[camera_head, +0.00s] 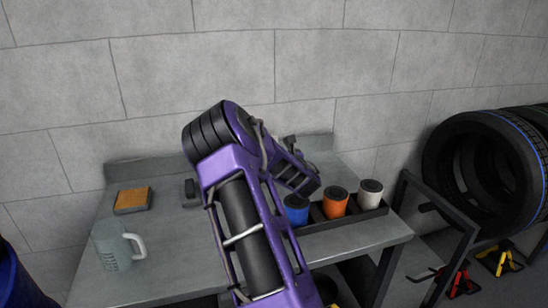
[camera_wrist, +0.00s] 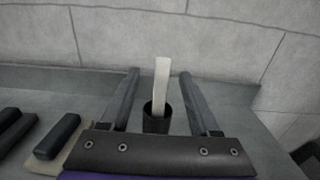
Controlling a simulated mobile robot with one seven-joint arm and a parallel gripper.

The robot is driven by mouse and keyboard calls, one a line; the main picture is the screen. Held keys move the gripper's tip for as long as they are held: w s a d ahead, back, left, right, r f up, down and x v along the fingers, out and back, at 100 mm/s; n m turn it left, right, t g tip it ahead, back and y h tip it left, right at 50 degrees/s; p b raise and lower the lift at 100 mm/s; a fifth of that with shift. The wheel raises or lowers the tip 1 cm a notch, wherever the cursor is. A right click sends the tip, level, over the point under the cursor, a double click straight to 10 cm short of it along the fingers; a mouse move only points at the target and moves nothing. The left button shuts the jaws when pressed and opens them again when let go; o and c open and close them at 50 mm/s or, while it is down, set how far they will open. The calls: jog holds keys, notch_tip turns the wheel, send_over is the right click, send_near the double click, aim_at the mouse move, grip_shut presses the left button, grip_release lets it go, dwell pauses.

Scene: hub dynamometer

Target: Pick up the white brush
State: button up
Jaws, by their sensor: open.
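In the wrist view, a pale upright strip, which looks like the white brush (camera_wrist: 162,80), stands in a dark round holder (camera_wrist: 156,121) on the grey bench. My gripper (camera_wrist: 159,74) is open, with one finger to the left of the strip and one to the right. The strip shows in the gap between the fingers, and I see no contact. How far beyond the fingertips it stands is hard to tell. The head view does not clearly show the brush; my purple arm covers the middle of the bench there.
The bench (camera_head: 75,287) stands against a block wall. A grey mug (camera_head: 112,247) and an orange-topped block (camera_head: 132,199) are at its left. A dark tray (camera_head: 362,217) holds blue, orange and white cylinders at the right. Dark blocks (camera_wrist: 57,136) lie left of my gripper. Tyres (camera_head: 480,170) stand far right.

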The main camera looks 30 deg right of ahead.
jog(key=x, duration=0.8)
jog(key=shift+w+d, duration=0.2)
jog(key=shift+d, duration=0.1)
jog(key=shift+r, duration=0.1)
grip_shut()
dwell(1.1)
